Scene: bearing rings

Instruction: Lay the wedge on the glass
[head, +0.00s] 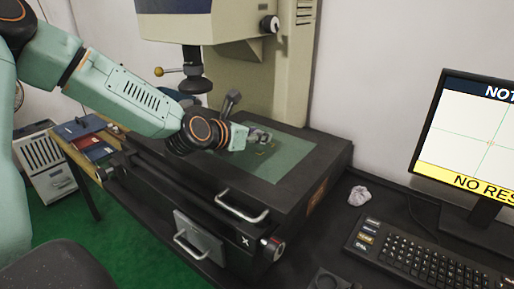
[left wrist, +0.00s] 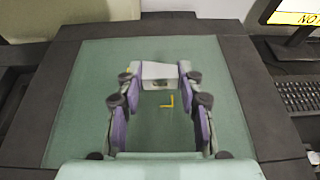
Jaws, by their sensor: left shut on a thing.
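The wedge (left wrist: 160,73) is a pale grey-white block held between the fingertips of my left gripper (left wrist: 158,84) in the left wrist view. The purple-padded fingers close on its two sides. In the head view my left gripper (head: 259,136) is low over the far part of the green glass (head: 268,164), and the wedge is hard to make out there. The glass also fills the middle of the left wrist view (left wrist: 75,110). A yellow corner mark (left wrist: 169,103) shows on it between the fingers. I cannot tell whether the wedge touches the glass. My right gripper is not in view.
The dark stage frame (head: 318,160) surrounds the glass. The measuring machine's lens (head: 196,85) hangs above and left of the gripper, near my arm. A monitor (head: 470,140), keyboard (head: 415,250) and crumpled cloth (head: 359,195) are at the right. Most near glass is clear.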

